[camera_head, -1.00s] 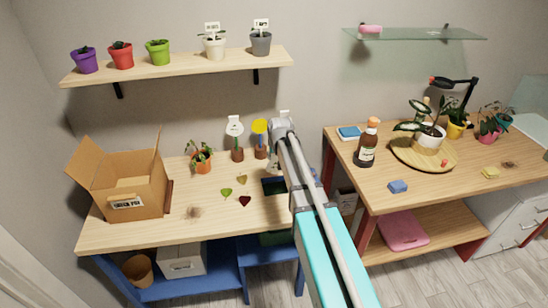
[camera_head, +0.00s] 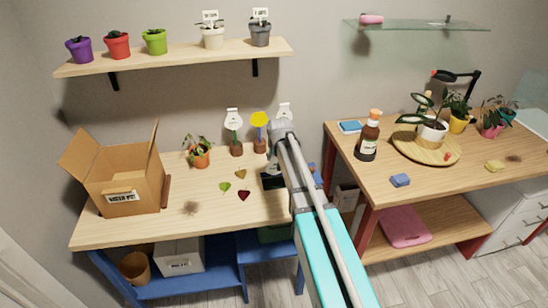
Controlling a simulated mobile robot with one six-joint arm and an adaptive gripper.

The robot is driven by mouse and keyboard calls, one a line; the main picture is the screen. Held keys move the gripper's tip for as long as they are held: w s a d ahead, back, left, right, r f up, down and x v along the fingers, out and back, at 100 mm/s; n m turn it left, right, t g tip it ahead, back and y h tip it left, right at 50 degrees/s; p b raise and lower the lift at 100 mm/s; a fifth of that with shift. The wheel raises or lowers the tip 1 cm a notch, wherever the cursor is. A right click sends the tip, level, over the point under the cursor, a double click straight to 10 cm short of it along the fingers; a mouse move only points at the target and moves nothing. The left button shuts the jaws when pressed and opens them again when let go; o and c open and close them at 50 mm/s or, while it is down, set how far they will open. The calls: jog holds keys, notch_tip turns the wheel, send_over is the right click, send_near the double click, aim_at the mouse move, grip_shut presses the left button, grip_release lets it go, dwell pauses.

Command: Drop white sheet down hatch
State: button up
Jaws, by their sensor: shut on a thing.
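My arm comes up from the bottom right and its wrist hangs over the left workbench (camera_head: 120,228). My gripper (camera_head: 276,168) is mostly hidden behind my own arm. Only a small grey and pale part shows left of the arm, low over the bench. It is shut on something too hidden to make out. I cannot tell whether the pale patch is the white sheet. A dark opening, which looks like the hatch (camera_head: 268,183), lies in the bench top just below, partly covered by my arm and gripper. No white sheet shows clearly elsewhere on the bench.
An open cardboard box (camera_head: 125,180) stands at the bench's left. A potted plant (camera_head: 200,157), several coloured leaves and upright tags (camera_head: 233,120) stand or lie nearby. A plant shelf (camera_head: 180,62) hangs above.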

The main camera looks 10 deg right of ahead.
aim_at(275, 173)
jog(key=shift+f+b, duration=4)
jog(key=shift+f, duration=0.25)
jog(key=o, duration=0.7)
jog(key=shift+o, duration=0.2)
jog(key=shift+r, duration=0.15)
jog(key=p+v, duration=0.9)
jog(key=shift+s+r, duration=0.2)
jog(key=shift+r, duration=0.1)
